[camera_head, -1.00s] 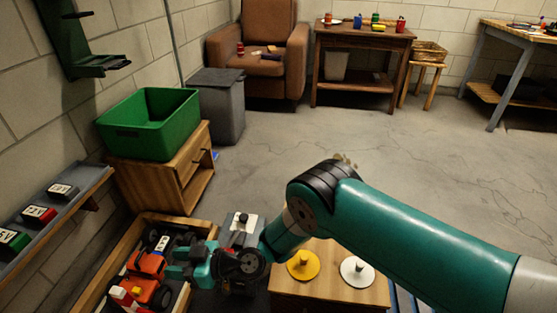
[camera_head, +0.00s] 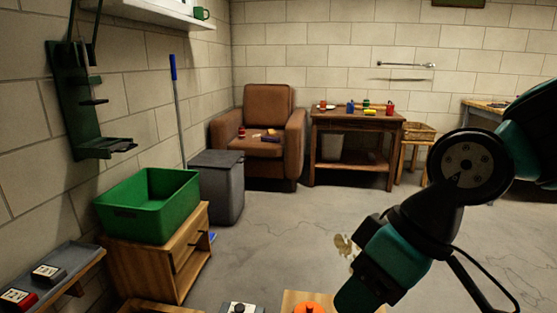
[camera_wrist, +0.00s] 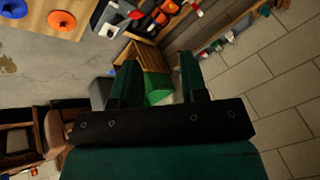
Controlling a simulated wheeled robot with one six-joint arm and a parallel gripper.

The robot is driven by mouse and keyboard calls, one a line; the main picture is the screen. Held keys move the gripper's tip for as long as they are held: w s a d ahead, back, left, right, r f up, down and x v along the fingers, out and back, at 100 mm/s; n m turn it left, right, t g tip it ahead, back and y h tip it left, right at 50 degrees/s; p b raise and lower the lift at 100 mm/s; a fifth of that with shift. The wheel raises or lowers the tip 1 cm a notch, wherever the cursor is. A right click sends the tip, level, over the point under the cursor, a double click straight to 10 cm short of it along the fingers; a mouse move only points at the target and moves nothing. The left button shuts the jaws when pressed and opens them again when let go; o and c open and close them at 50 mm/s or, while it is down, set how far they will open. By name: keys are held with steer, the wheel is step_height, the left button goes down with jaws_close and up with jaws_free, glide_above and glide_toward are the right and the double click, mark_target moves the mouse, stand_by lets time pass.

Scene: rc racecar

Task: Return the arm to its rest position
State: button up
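My arm (camera_head: 465,170) is raised and folded at the right of the head view. Its teal and black wrist end (camera_head: 385,265) hangs down at the lower right, and I cannot make out the fingertips there. In the wrist view, my gripper (camera_wrist: 158,70) has its two teal fingers clearly apart. Nothing is held between them; a wooden cabinet (camera_wrist: 152,58) and part of the green bin (camera_wrist: 157,97) show in the gap, farther off. A small low table (camera_head: 290,298) with an orange disc (camera_head: 308,307) lies below the arm.
The green bin (camera_head: 150,205) stands on a wooden cabinet (camera_head: 160,262) at left, beside a grey bin (camera_head: 220,185). A brown armchair (camera_head: 262,140) and a wooden table (camera_head: 357,145) stand at the back. The floor (camera_head: 270,235) in the middle is clear.

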steer(key=s+d+r+m+h+p, duration=0.1)
steer(key=s+d+m, duration=0.1)
steer(key=s+d, duration=0.4)
step_height(320, 180, up, 31)
steer(key=p, duration=3.1)
steer(key=shift+w+a+r, duration=0.15)
steer(key=shift+w+a, duration=0.15)
steer(key=shift+a, duration=0.05)
